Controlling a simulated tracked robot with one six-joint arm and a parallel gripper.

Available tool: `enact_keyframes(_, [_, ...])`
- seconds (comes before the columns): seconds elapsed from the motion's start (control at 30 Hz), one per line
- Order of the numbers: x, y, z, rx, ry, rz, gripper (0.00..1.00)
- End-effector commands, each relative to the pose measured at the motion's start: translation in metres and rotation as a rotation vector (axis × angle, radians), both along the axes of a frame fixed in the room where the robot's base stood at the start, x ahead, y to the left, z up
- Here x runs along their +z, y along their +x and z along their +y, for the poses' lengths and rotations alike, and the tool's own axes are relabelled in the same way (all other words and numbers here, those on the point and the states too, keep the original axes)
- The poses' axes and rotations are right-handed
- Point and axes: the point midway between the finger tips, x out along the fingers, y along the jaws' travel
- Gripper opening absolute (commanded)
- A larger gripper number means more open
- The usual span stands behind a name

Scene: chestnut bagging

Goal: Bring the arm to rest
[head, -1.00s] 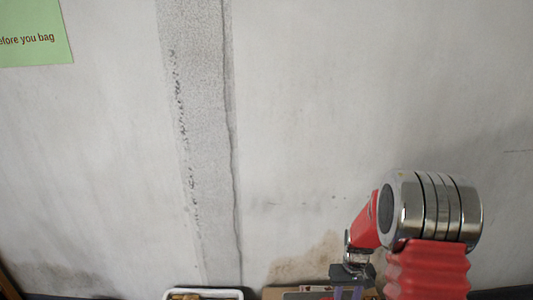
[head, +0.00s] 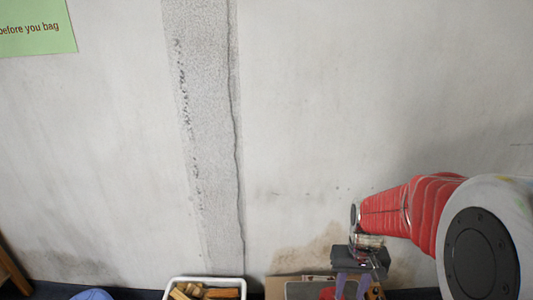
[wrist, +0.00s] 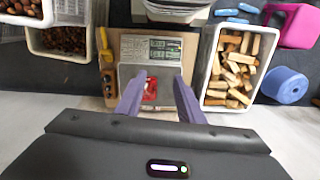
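My gripper (wrist: 158,88) shows in the wrist view with its two purple fingers spread apart and nothing held between them. It points down over a grey device (wrist: 172,51) with display panels, which rests on a brown board (wrist: 189,42). A small red thing (wrist: 150,90) shows between the fingers, seemingly on the device below; its exact height is unclear. In the head view my gripper (head: 350,287) is low at the right, partly cut off by the bottom edge. My red-sleeved arm reaches to it from the right.
A white tray (head: 242,283) of wooden blocks stands beside the board. The wrist view also shows a bin of chestnuts (wrist: 34,46), a yellow-handled tool (wrist: 105,45), a blue cylinder (wrist: 285,86) and a pink container (wrist: 298,27). A stained wall with a green sign (head: 35,27) stands behind.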

Motion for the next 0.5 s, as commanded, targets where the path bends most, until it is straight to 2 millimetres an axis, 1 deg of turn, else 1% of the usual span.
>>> enact_keyframes(0.03, [0.008, -0.004, 0.002, 0.000, -0.002, -0.013, 0.34])
enact_keyframes(0.1, [0.017, -0.010, 0.005, 0.000, -0.003, -0.026, 0.34])
enact_keyframes(0.5, [0.062, -0.045, 0.020, 0.002, -0.012, -0.109, 0.34])
